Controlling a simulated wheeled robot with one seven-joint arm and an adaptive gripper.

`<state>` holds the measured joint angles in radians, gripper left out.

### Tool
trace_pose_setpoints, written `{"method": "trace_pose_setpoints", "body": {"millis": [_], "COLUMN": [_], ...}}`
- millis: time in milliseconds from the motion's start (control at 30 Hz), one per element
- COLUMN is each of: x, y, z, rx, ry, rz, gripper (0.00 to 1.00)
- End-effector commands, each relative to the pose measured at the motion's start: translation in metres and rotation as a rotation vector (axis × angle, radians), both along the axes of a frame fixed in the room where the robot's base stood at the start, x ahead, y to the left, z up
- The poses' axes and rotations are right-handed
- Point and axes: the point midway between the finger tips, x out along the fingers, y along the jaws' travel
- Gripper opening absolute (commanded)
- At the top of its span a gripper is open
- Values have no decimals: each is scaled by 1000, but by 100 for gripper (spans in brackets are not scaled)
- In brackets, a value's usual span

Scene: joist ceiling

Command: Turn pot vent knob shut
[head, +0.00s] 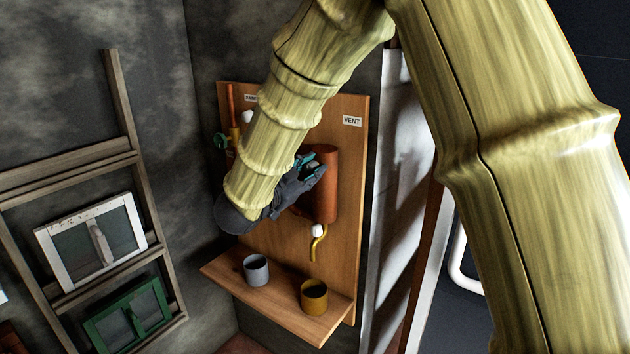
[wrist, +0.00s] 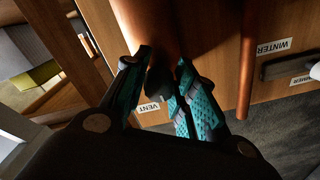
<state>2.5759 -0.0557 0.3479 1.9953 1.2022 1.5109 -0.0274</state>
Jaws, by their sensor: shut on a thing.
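A reddish-brown cylindrical pot (head: 325,185) is fixed to an upright wooden board (head: 350,180), below a white VENT label (head: 351,120). My gripper (head: 311,165) is at the pot's upper left side in the head view. In the wrist view its teal-padded fingers (wrist: 165,75) are closed around a dark knob (wrist: 160,82) at the end of the pot (wrist: 150,22). The VENT label (wrist: 149,107) shows beside the fingers. The fingers hide much of the knob, so its angle cannot be told. In the head view the knob is hidden by my gripper.
A grey cup (head: 256,270) and a yellow cup (head: 314,297) stand on the board's lower shelf (head: 275,300). A yellow spout (head: 318,245) hangs under the pot. WINTER (wrist: 273,46) labels a dark handle (wrist: 290,66) near a copper pipe (wrist: 247,65). A wooden rack (head: 120,160) stands left.

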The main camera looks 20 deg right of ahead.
Motion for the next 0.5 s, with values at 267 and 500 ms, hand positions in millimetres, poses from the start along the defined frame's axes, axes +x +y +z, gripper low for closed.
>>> {"method": "trace_pose_setpoints", "body": {"millis": [267, 500], "x": [0, 0], "y": [-2, -2], "z": [0, 1], "rx": [55, 68], "ry": [-75, -89], "rz": [-5, -5], "gripper": [3, 3]}}
